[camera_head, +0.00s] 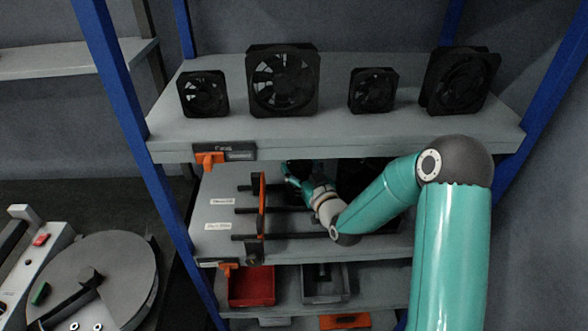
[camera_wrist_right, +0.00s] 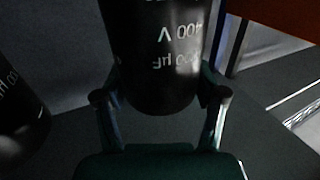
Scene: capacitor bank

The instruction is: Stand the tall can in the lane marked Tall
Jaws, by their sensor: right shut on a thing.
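My right gripper (camera_head: 299,174) reaches into the middle shelf, deep in shade. In the right wrist view its two fingers (camera_wrist_right: 161,100) are closed around a black can (camera_wrist_right: 164,48) with white upside-down print reading 400 V. The can's far end is cut off by the frame, so I cannot judge its full height. A second black can (camera_wrist_right: 17,112) stands apart at the left of that view. Two white lane labels (camera_head: 222,201) (camera_head: 217,226) lie on the middle shelf at the left; their words are too small to read. My left gripper is not in view.
Dark rails (camera_head: 275,210) and an orange upright strip (camera_head: 262,205) stand on the middle shelf, left of my gripper. The top shelf (camera_head: 330,128) overhangs with several black fans. Red (camera_head: 252,287) and grey (camera_head: 325,284) bins sit below. Blue posts (camera_head: 120,85) frame the rack.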

